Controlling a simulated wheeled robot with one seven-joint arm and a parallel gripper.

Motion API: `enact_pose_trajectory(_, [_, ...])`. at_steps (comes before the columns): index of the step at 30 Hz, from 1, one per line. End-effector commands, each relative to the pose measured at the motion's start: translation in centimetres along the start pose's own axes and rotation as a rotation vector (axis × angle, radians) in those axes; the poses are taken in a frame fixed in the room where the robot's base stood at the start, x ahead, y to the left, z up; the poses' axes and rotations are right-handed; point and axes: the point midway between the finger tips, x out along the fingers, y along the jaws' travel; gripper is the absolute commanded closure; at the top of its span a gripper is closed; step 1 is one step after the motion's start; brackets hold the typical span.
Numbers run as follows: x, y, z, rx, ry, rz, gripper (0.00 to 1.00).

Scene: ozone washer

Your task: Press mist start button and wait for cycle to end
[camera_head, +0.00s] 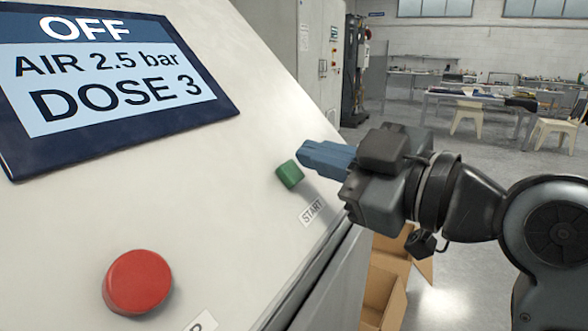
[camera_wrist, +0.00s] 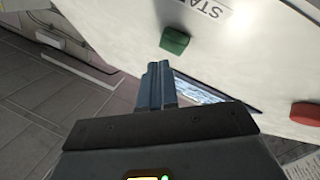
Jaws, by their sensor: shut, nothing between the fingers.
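The green start button (camera_head: 289,174) sits on the slanted cream panel, with a START label (camera_head: 312,211) below it. My gripper (camera_head: 302,154) is shut and empty, its blue fingertips just up and right of the button in the head view. In the wrist view the gripper (camera_wrist: 158,66) points towards the panel, with the green button (camera_wrist: 174,40) a little beyond the tips. Contact between tips and button cannot be told for sure; a small gap seems to show. The display (camera_head: 110,75) reads OFF, AIR 2.5 bar, DOSE 3.
A large red button (camera_head: 137,282) stands out at the panel's lower left, and it also shows in the wrist view (camera_wrist: 305,113). Open cardboard boxes (camera_head: 385,290) are on the floor beside the machine. Work tables (camera_head: 470,100) and stools are far behind.

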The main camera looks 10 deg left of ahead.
Motion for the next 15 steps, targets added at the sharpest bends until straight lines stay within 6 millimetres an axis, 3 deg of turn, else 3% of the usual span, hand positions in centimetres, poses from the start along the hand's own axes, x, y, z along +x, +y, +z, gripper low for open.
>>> enact_pose_trajectory(15, [0.37, -0.35, 0.37, 0.0, 0.0, -0.001, 1.0])
